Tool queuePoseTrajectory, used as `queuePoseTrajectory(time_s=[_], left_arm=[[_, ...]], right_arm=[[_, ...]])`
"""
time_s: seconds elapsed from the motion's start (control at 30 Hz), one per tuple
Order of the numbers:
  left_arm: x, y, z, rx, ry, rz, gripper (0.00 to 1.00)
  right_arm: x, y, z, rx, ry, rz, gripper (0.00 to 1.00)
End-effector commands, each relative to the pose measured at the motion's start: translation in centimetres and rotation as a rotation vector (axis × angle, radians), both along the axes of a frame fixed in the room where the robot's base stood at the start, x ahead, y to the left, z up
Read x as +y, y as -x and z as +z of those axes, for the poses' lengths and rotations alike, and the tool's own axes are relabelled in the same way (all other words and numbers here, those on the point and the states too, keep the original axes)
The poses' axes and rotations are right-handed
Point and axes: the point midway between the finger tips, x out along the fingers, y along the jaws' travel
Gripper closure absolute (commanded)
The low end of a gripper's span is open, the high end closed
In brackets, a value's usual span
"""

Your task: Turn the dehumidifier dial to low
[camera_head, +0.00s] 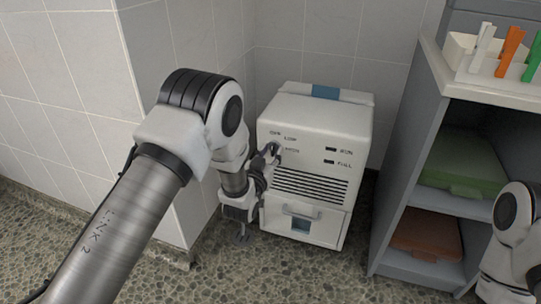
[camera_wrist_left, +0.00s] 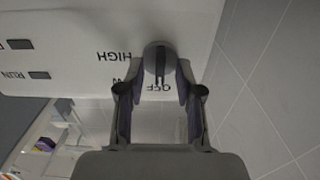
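The white dehumidifier (camera_head: 312,122) stands on the floor against the tiled wall. Its grey dial (camera_wrist_left: 158,62) shows in the left wrist view, where the panel is upside down. The dial's dark line points to the OFF label (camera_wrist_left: 160,88); the HIGH label (camera_wrist_left: 114,56) is clear, and LOW is partly hidden by a finger. My left gripper (camera_wrist_left: 160,75) is open, its fingers on both sides of the dial; I cannot tell whether they touch it. In the head view the left gripper (camera_head: 268,158) is at the dial. My right gripper is out of view.
A grey shelf unit (camera_head: 405,215) stands to the right, with a green bin (camera_head: 462,165), a brown bin (camera_head: 427,238) and a tray of coloured clips (camera_head: 464,60) on top. A tiled wall corner (camera_head: 172,120) is close on the left. Speckled floor (camera_head: 300,270) is clear in front.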

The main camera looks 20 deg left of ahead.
Motion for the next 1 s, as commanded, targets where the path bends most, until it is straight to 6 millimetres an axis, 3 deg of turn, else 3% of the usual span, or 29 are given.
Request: queuePoseTrajectory(time_s=[0.03,0.13,0.63,1.0], left_arm=[[0.0,0.0,0.0,0.0,0.0,0.0,0.65],[0.0,0.0,0.0,0.0,0.0,0.0,1.0],[0.0,0.0,0.2,-0.002,-0.042,0.0,1.0],[-0.1,0.0,0.4,-0.009,-0.273,0.0,1.0]], right_arm=[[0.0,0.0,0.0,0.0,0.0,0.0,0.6],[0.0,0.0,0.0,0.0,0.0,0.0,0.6],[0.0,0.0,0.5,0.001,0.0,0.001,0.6],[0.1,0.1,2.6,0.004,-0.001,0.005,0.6]])
